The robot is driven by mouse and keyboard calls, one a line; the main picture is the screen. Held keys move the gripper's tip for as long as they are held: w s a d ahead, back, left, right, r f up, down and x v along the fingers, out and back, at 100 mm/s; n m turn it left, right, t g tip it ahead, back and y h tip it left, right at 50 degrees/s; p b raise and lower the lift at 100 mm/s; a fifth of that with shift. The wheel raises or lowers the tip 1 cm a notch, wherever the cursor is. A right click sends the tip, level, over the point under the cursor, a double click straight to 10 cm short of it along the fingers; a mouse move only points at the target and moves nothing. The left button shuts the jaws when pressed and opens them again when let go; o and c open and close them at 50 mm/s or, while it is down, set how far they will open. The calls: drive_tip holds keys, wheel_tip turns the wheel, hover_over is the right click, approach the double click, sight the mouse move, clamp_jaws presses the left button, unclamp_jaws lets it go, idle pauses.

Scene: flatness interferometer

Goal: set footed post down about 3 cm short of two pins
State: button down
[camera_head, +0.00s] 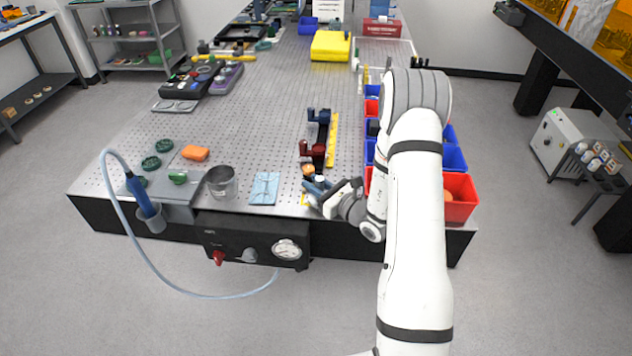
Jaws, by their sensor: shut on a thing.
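My gripper (322,189) is at the near right part of the perforated table (250,100), low over the top near its front edge. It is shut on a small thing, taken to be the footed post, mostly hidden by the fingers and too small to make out. I cannot tell whether its foot touches the table. Just beyond the gripper stand a dark red block (313,152) and a dark blue block (319,116), beside a yellow strip (333,140). The two pins cannot be made out at this size.
Red and blue bins (460,198) line the right side, partly behind my arm. A gauge box (252,240) hangs below the front edge. The table's middle is clear.

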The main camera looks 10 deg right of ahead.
drive_tip(key=shift+f+b, duration=0.6)
idle(0.3)
drive_tip(key=c, duration=1.2)
unclamp_jaws()
drive_tip(key=shift+o, duration=0.2)
drive_tip(key=shift+r, duration=0.1)
wheel_tip(320, 180, up, 10)
drive_tip(key=b, duration=0.1)
drive_tip(key=s+a+r+n+g+y, duration=0.1)
drive_tip(key=s+a+r+n+g, duration=0.2)
drive_tip(key=s+a+n+g, duration=0.45)
drive_tip(key=s+a+r+n+g, duration=0.3)
drive_tip(key=s+a+n+g, duration=0.15)
drive_tip(key=s+n, duration=0.55)
drive_tip(key=s+d+r+n+h, duration=0.2)
drive_tip(key=s+d+n+h, duration=0.9)
drive_tip(key=s+d, duration=0.1)
drive_tip(key=shift+s+d+t+h, duration=0.3)
drive_tip(key=shift+s+d+t, duration=0.1)
drive_tip(key=shift+d, duration=0.25)
